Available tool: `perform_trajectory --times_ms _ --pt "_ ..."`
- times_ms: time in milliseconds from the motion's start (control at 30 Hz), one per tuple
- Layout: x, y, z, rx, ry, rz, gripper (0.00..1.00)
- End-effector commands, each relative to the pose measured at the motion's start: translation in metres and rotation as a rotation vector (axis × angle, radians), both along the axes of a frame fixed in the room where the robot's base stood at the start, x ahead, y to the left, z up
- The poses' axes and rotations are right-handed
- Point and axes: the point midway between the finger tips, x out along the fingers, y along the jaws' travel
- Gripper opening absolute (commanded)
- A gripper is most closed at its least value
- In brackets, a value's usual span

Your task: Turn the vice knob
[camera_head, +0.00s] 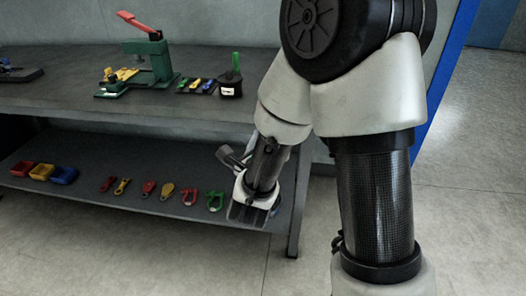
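I cannot clearly make out a vice or its knob. A dark device (17,73) with a small blue part is cut off by the left edge on the bench top; I cannot tell if it is the vice. A green bench tool (150,62) with a red lever stands on the bench top, well left of my arm. My gripper (252,213) points down in front of the right end of the lower shelf, apart from the bench-top tools. Its fingers are dark and small, and I cannot tell whether they are open. My arm hides part of the bench's right end.
The bench top (55,97) also holds a black pot (230,88) with a green handle and a tray of small coloured parts (196,86). The lower shelf (120,160) carries coloured bins (41,172) and several shackles (165,191). The floor in front is clear.

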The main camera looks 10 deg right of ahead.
Motion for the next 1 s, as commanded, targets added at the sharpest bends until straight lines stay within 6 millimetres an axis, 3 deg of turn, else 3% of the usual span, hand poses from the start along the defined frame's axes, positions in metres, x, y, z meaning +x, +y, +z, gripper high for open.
perform_trajectory --times_ms 100,367,667,800,1000 --pt "-0.024 0.009 0.001 -0.001 0.002 0.004 0.61" --pt "-0.028 0.01 0.006 0.003 0.01 -0.005 0.61" --pt "-0.05 0.016 0.008 -0.001 0.009 0.004 0.61" --pt "-0.081 0.028 0.003 -0.001 0.01 0.008 0.61" --pt "-0.097 0.033 0.002 0.0 0.007 0.003 0.61"
